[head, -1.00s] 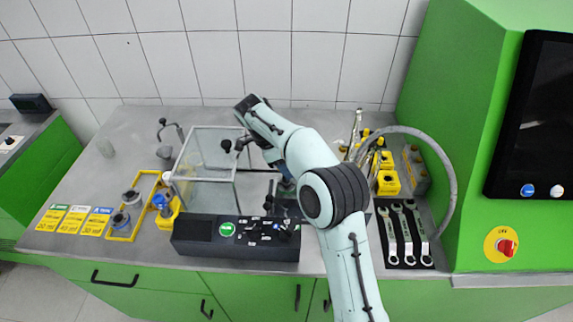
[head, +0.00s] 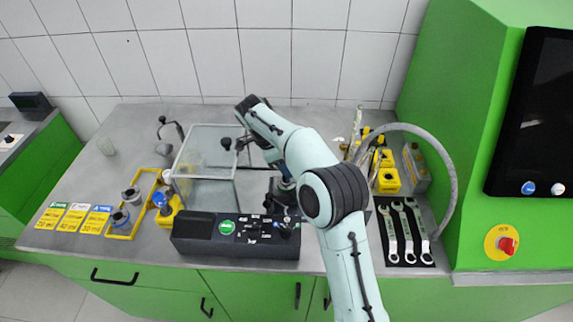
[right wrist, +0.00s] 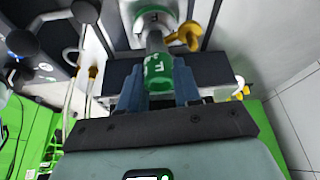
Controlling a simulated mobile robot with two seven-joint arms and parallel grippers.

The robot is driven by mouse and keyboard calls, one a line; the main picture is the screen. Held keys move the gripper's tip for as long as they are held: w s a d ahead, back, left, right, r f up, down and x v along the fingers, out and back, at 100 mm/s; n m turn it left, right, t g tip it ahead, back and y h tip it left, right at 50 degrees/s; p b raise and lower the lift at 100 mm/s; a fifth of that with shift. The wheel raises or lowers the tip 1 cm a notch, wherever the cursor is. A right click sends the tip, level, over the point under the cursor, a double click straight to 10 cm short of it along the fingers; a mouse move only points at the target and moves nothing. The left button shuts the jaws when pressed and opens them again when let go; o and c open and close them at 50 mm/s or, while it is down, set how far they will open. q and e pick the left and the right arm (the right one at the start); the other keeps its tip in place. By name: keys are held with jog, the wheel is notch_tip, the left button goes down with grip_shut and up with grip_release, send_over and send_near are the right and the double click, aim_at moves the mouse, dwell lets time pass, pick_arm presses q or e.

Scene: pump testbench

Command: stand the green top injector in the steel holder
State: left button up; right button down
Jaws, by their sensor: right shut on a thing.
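The green top injector (right wrist: 158,75) shows in the right wrist view, with a green band and a grey shaft pointing up the picture. My right gripper (right wrist: 158,92) is shut on it, one blue finger on each side. A steel body marked F (right wrist: 153,18) lies straight beyond the shaft; it looks like the steel holder. I cannot tell whether the shaft is inside it or only in front of it. In the head view my right gripper (head: 285,184) is mostly hidden by my own arm, beside the clear box. My left gripper is not in view.
A clear box (head: 207,180) stands left of my right arm, behind a black control panel (head: 236,237). Wrenches (head: 403,230), yellow blocks (head: 388,180) and a curved grey hose (head: 447,185) are on the right. A yellow fitting (right wrist: 186,36) sticks out beside the steel body.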

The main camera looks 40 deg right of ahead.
jog(key=shift+f, duration=0.1)
jog(key=c, duration=0.7)
grip_release()
jog(key=shift+s, duration=0.1)
jog(key=shift+f, duration=0.1)
jog(key=shift+r+p, duration=1.05)
jog(key=shift+r, duration=1.5)
jog(key=shift+r+p, duration=0.4)
jog(key=shift+r, duration=0.7)
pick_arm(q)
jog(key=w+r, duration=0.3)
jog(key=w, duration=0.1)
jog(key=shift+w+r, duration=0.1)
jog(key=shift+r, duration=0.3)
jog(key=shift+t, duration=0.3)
